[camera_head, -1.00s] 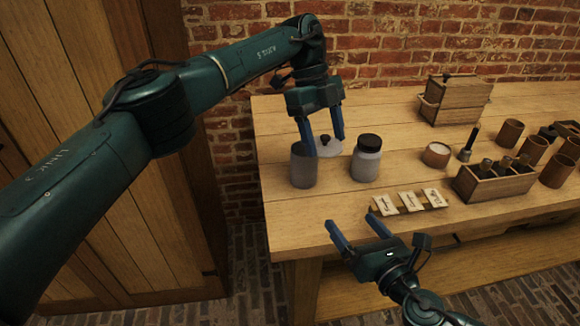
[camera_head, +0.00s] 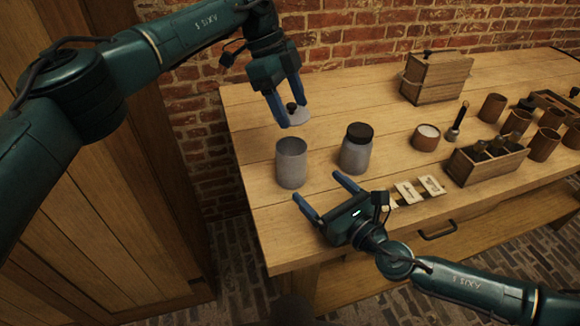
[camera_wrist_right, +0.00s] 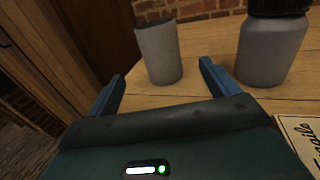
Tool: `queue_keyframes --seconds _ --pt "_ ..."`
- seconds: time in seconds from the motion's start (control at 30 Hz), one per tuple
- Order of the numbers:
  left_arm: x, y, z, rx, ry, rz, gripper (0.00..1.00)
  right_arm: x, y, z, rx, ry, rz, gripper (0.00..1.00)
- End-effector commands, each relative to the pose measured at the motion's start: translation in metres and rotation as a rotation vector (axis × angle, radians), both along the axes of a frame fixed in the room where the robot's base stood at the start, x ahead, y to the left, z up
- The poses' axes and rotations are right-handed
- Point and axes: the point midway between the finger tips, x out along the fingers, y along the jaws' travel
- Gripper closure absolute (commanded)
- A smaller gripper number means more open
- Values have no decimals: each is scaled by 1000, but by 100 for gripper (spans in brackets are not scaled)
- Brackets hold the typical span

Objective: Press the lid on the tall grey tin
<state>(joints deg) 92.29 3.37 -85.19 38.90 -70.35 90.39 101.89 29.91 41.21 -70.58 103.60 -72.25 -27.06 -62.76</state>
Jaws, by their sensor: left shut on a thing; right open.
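The tall grey tin (camera_head: 291,165) stands upright with an open top near the table's left end. In the right wrist view the tin (camera_wrist_right: 160,54) appears between my right fingers, beyond their tips. My right gripper (camera_head: 322,194) is open and empty, low by the table's front edge, in front of the tin. Its fingers also show in the right wrist view (camera_wrist_right: 160,84).
A grey jar with a black lid (camera_head: 356,152) stands just right of the tin. Paper labels (camera_head: 420,189) lie near the front edge. A white-filled bowl (camera_head: 426,138), a wooden bottle tray (camera_head: 487,163), brown cups and a wooden box (camera_head: 436,78) stand further right.

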Motion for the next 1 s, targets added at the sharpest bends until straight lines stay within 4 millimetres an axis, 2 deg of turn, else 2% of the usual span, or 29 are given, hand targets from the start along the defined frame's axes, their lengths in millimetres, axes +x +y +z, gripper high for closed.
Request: queue_keyframes --seconds 0.23,0.7,1.0 --pt "0 0 0 0 0 0 57 11 8 1 2 -1 1 13" --pt "0 0 0 0 0 -1 57 79 57 1 1 -2 1 13" --pt "0 0 0 0 0 -1 57 98 69 0 0 0 0 13"
